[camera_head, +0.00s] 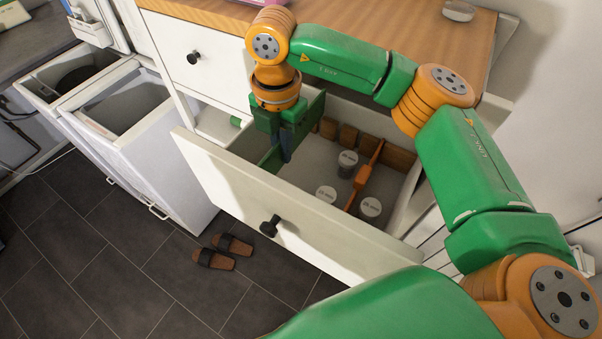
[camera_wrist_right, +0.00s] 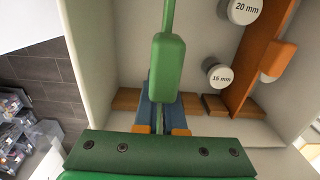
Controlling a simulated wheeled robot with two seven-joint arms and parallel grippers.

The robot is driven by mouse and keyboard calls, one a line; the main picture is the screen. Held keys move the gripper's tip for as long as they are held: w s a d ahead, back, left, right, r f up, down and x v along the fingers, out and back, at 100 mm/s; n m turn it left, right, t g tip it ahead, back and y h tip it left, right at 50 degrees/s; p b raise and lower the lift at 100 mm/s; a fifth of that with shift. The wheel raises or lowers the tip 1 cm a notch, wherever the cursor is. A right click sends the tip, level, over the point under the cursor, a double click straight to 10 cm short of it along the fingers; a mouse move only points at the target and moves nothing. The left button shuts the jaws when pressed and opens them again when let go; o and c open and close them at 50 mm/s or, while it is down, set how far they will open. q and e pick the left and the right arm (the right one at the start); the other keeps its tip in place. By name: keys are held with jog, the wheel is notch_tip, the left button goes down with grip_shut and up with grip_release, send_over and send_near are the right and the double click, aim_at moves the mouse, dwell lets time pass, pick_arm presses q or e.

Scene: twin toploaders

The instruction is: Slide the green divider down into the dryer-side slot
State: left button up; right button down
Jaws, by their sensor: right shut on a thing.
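My right gripper (camera_head: 286,150) is shut on the green divider (camera_head: 271,159), over the left part of an open white drawer (camera_head: 340,222). The divider runs from near the drawer front toward the back; its far part stands up behind my gripper. In the right wrist view, the divider's thick green grip (camera_wrist_right: 168,68) is between my blue fingers (camera_wrist_right: 160,112). Wooden blocks (camera_head: 347,135) with gaps between them line the drawer's back; they also show in the wrist view (camera_wrist_right: 192,104). My gripper covers the divider's lower edge and slot, so I cannot tell whether it is seated. My left gripper is out of view.
An orange divider (camera_head: 364,184) stands to the right in the drawer, with white-lidded canisters (camera_head: 347,158) beside it. A wooden counter (camera_head: 400,70) is above the drawer. Open toploaders (camera_head: 135,125) stand at the left. Sandals (camera_head: 214,259) lie on the dark floor.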

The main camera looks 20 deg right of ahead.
aim_at(304, 180)
jog(key=shift+s+d+b, duration=0.55)
jog(key=shift+s+d, duration=0.2)
jog(key=shift+s, duration=0.2)
jog(key=shift+s+d+b, duration=0.55)
jog(key=shift+s+d, duration=0.15)
jog(key=shift+s, duration=0.2)
jog(key=shift+f, duration=0.1)
jog(key=shift+f+b, duration=3.35)
jog(key=c, duration=0.9)
grip_release()
